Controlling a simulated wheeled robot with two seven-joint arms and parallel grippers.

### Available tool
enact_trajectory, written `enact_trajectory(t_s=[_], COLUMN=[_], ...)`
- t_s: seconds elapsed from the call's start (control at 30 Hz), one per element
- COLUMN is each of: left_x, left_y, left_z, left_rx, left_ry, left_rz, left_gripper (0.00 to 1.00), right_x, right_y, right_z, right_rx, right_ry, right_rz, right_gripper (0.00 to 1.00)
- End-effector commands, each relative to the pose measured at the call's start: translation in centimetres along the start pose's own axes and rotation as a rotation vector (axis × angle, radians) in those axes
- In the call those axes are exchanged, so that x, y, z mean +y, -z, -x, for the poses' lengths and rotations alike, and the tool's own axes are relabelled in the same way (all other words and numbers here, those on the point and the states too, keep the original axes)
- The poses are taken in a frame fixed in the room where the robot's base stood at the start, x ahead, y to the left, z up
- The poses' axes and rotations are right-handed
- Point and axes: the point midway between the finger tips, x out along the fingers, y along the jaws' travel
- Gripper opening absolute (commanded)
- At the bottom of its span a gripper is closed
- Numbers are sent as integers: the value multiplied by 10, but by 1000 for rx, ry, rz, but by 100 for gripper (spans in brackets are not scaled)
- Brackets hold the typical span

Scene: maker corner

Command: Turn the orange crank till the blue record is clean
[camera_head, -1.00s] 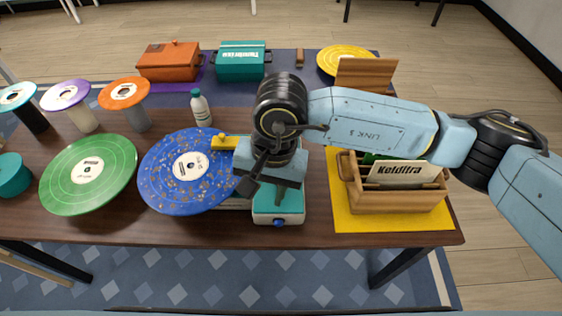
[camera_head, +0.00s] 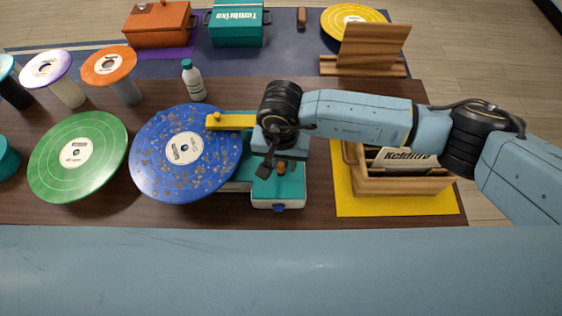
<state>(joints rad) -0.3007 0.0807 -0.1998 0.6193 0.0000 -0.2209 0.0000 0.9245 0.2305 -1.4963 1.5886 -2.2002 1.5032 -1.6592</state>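The blue record (camera_head: 165,168) lies flat on the teal-and-white machine (camera_head: 278,191), with many brown specks across its surface. A yellow arm (camera_head: 235,121) reaches from the machine over the record's far right edge. A small part of the orange crank (camera_head: 281,167) shows just under my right gripper (camera_head: 273,168). That gripper points down above the machine, right of the record. One dark finger shows left of the crank; the other is hidden or unclear, so I cannot tell whether it grips the crank. My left gripper is out of view.
A green record (camera_head: 105,165) lies to the left. A white bottle (camera_head: 194,82) stands behind the blue record. A wooden crate (camera_head: 405,185) on a yellow mat (camera_head: 345,200) stands right of the machine, below my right arm. Boxes stand at the back.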

Motion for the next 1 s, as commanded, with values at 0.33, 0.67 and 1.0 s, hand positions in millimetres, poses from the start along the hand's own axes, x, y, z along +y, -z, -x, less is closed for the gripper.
enact_trajectory(t_s=[0.33, 0.67, 1.0], left_x=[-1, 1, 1], left_y=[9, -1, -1], left_z=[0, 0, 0], left_rx=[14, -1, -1], left_ry=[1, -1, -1], left_rz=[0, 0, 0], left_gripper=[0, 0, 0], right_x=[0, 0, 0], right_y=[0, 0, 0], right_z=[-20, -20, -20], right_rx=[1, 0, 0], right_ry=[1, 1, 1], right_rz=[0, 0, -6], right_gripper=[39, 18, 0])
